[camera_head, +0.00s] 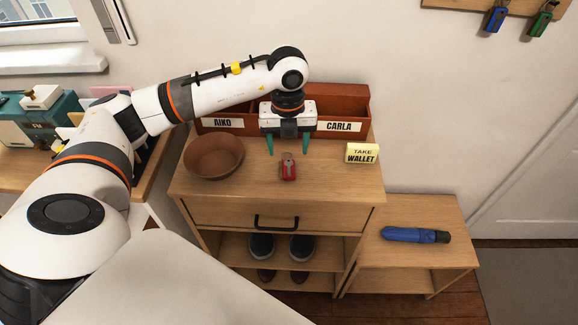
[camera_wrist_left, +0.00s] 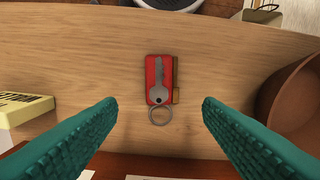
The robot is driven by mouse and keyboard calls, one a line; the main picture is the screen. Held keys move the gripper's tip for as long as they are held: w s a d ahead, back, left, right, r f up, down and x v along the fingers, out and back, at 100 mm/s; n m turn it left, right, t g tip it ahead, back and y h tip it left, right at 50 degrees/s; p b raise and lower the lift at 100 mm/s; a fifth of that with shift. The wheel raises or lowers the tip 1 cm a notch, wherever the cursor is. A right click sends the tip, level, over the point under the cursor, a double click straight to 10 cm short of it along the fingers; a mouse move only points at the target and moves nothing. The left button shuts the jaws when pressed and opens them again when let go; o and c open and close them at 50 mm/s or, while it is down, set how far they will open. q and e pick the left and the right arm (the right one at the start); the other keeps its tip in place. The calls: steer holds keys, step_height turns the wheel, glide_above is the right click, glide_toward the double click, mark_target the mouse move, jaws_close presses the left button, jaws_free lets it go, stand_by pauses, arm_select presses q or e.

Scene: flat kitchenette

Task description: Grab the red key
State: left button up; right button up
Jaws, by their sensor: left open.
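The red key (camera_head: 289,167) lies flat on the wooden cabinet top (camera_head: 330,185). In the left wrist view the red key (camera_wrist_left: 160,82) shows a red body with a grey key and a ring on it. My left gripper (camera_head: 288,146) hangs just behind it, pointing down, with its green fingers apart. In the left wrist view the two fingers of the left gripper (camera_wrist_left: 160,105) stand on either side of the key, with clear space on both sides. Nothing is between the fingertips that touches them. My right gripper does not show.
A brown bowl (camera_head: 213,157) sits left of the key. A yellow "TAKE WALLET" block (camera_head: 361,153) stands to the right. Reddish trays labelled AIKO (camera_head: 222,123) and CARLA (camera_head: 340,126) stand behind. A blue umbrella (camera_head: 415,235) lies on the lower table. Blue and green keys hang on the wall rack (camera_head: 470,5).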

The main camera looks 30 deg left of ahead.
mark_target(287, 163)
arm_select(q)
steer(key=f, duration=0.2)
steer(key=f+p, duration=0.1)
steer(key=shift+s+a+f, duration=0.1)
steer(key=shift+s+f, duration=0.15)
steer(key=shift+f, duration=0.1)
steer(key=shift+w+f, duration=0.1)
steer(key=shift+f, duration=0.55)
steer(key=c, duration=1.1)
